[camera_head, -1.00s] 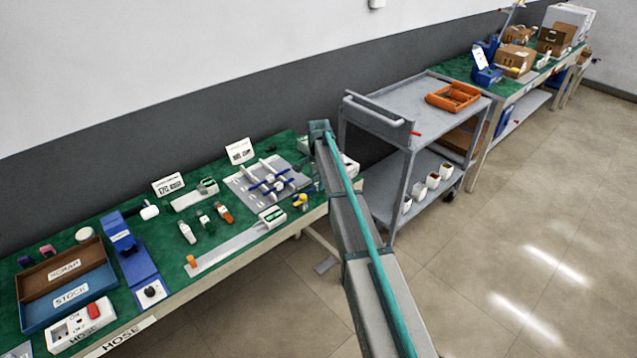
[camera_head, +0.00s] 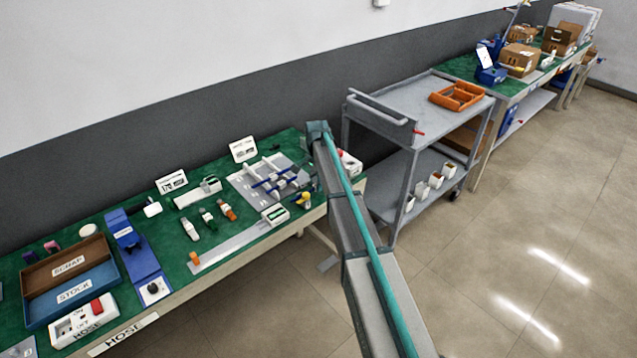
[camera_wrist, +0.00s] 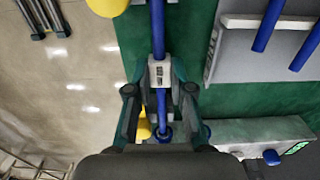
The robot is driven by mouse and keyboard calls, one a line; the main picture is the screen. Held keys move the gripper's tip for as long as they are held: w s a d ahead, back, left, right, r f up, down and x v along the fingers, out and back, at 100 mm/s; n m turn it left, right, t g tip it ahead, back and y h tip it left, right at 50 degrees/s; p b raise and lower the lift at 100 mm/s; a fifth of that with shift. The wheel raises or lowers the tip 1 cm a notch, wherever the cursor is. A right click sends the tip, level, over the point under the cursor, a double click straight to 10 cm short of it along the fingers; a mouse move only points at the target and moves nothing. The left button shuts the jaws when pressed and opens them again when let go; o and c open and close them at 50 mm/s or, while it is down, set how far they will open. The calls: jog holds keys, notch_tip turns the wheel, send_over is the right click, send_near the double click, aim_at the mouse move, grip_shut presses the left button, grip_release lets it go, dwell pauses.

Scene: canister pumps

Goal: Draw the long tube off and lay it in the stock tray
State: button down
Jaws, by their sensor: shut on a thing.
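My gripper (camera_wrist: 159,94) is shut on a blue tube (camera_wrist: 158,25) with a grey-white labelled collar (camera_wrist: 160,73), in the wrist view. The tube runs away between the fingers, above or over the green bench top; I cannot tell whether its ends are free. In the head view the gripper is hidden behind my arm. The blue stock tray (camera_head: 100,281), marked STOCK, lies at the left of the bench and looks empty. More blue tubes (camera_wrist: 268,25) lie on a grey plate, right in the wrist view; the plate (camera_head: 248,188) shows in the head view.
A brown scrap tray (camera_head: 88,252) adjoins the stock tray. A blue stand (camera_head: 140,255) and a white switch box (camera_head: 82,321) with a red button stand close by. Several small fittings lie mid-bench. A grey cart (camera_head: 418,95) stands to the right of my arm.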

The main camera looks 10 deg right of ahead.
jog(key=shift+s+a, duration=0.15)
jog(key=shift+a, duration=0.15)
jog(key=shift+r, duration=0.1)
jog(key=shift+r+p, duration=1.45)
jog(key=shift+r, duration=1.45)
